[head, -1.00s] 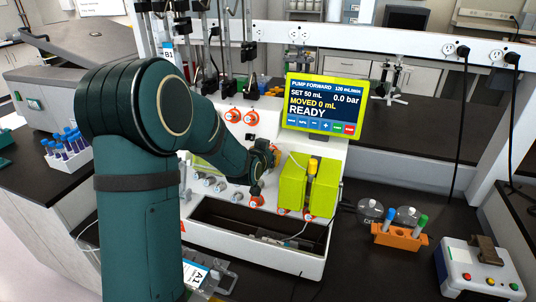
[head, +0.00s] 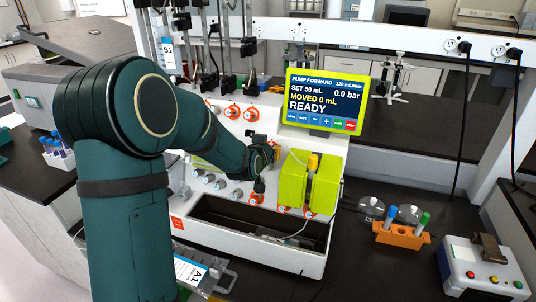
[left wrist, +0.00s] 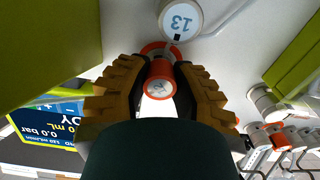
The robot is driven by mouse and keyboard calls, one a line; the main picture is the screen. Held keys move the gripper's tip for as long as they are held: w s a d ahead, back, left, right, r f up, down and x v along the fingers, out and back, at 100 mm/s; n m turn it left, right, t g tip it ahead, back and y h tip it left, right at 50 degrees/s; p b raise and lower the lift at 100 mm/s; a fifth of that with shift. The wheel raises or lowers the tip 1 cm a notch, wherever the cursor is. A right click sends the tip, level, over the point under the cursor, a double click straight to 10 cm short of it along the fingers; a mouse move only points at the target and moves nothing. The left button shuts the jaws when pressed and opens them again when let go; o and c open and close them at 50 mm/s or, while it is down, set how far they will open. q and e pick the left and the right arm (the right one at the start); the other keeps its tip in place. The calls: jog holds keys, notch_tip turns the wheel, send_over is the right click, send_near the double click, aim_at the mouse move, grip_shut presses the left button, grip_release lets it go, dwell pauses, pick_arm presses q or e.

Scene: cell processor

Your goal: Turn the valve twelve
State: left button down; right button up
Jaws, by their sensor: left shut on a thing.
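My left gripper (left wrist: 162,72) is shut on an orange valve knob (left wrist: 160,87) with a pale centre; its ribbed tan fingers lie on either side of the knob. The knob's own number is not readable. In the head view my left gripper (head: 262,156) is at the white machine's front panel (head: 215,130), left of the green blocks, and the held knob is hidden there. My right gripper is not in view.
Two orange knobs (head: 241,113) sit higher on the panel. The green pump blocks (head: 309,182) stand close to the right of my gripper. The screen (head: 324,101) reads READY, 0.0 bar. An orange tube rack (head: 402,235) and a button box (head: 482,268) stand on the right.

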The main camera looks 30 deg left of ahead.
pick_arm(q)
jog(key=n+b, duration=0.2)
jog(key=shift+f+n+b, duration=0.15)
jog(key=shift+n+b, duration=0.15)
jog(key=shift+b, duration=0.05)
jog(key=shift+n+b, duration=0.35)
jog(key=shift+n, duration=0.15)
jog(key=n+b, duration=0.2)
jog(key=n, duration=0.1)
jog(key=shift+n+b, duration=0.8)
jog(key=shift+n, duration=0.6)
jog(key=c, duration=0.7)
grip_release()
jog(key=shift+c, duration=0.2)
jog(key=shift+r, duration=0.2)
